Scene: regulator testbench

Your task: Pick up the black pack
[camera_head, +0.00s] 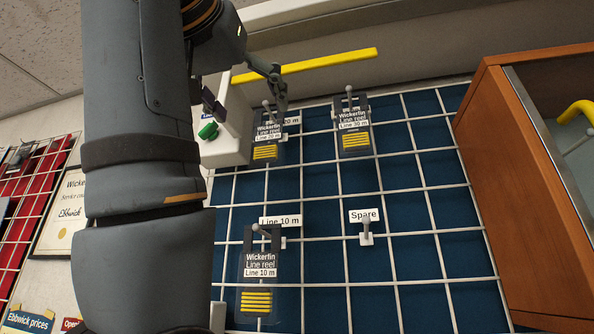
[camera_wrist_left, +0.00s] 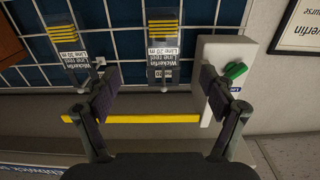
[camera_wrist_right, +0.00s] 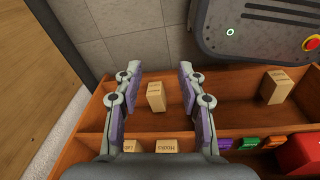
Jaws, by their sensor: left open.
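Three dark line reel packs with yellow stripes hang on hooks of a white wire grid in the head view: upper left (camera_head: 265,152), upper right (camera_head: 356,141) and lower left (camera_head: 262,284). Which one is the black pack I cannot tell. My left gripper (camera_head: 246,98) is open in front of the upper left pack's top; its arm covers much of the left side. In the left wrist view, which is upside down, that pack (camera_wrist_left: 163,43) hangs beyond the gap between the fingers (camera_wrist_left: 160,85), and a second pack (camera_wrist_left: 66,42) hangs left. My right gripper (camera_wrist_right: 160,75) is open and empty.
A white box (camera_wrist_left: 222,55) with a green knob stands close beside the upper left pack. A yellow bar (camera_head: 310,65) runs above the grid. An empty hook labelled Spare (camera_head: 366,227) sits right. An orange-brown cabinet (camera_head: 520,190) bounds the right. Below my right gripper is a wooden shelf holding boxes (camera_wrist_right: 156,97).

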